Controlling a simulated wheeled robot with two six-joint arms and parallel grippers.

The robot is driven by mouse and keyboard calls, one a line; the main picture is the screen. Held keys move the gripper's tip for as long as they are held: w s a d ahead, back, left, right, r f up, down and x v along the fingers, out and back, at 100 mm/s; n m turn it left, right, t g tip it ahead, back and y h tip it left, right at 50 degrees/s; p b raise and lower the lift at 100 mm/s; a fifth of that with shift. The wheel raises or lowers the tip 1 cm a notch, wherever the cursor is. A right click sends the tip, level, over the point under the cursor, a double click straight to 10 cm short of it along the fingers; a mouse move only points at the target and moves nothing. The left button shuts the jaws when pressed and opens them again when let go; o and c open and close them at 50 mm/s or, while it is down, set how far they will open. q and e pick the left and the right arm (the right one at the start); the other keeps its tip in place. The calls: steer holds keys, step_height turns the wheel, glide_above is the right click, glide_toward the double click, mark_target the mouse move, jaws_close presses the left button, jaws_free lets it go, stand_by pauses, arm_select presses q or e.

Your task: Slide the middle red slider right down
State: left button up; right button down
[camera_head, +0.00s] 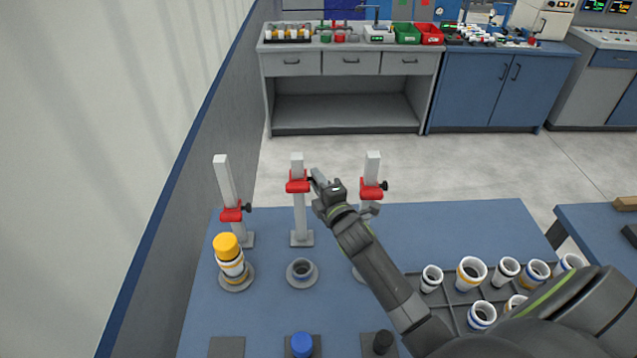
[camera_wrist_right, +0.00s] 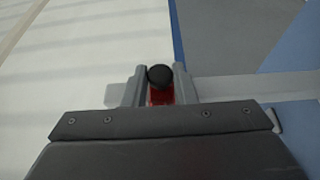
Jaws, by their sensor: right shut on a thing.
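Three grey posts stand in a row on the blue table, each with a red slider. The middle red slider (camera_head: 298,183) is high on the middle post (camera_head: 300,216). My right gripper (camera_head: 318,181) is at its right side, shut on it. In the right wrist view a black knob (camera_wrist_right: 160,76) and part of the red slider (camera_wrist_right: 160,97) sit between the fingers (camera_wrist_right: 159,87). The left red slider (camera_head: 233,213) is low on its post. My left gripper is not in view.
A yellow-capped pipe stack (camera_head: 229,256) stands before the left post. A ring holder (camera_head: 302,272) is before the middle post. A rack of pipes (camera_head: 452,299) is at the right. Blue (camera_head: 302,345) and black (camera_head: 383,342) caps are at the front.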

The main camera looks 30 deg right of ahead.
step_height(320, 180, down, 9)
steer(key=b, duration=0.6)
steer(key=shift+r, duration=0.15)
steer(key=shift+s, duration=0.1)
steer(key=c, duration=1.4)
jaws_free()
steer(key=shift+o, duration=1.1)
steer(key=shift+r, duration=0.2)
steer(key=s+a+p, duration=0.1)
steer(key=s+p, duration=0.1)
steer(key=s, duration=1.5)
steer(key=shift+s+p, duration=0.2)
steer(key=shift+p, duration=0.15)
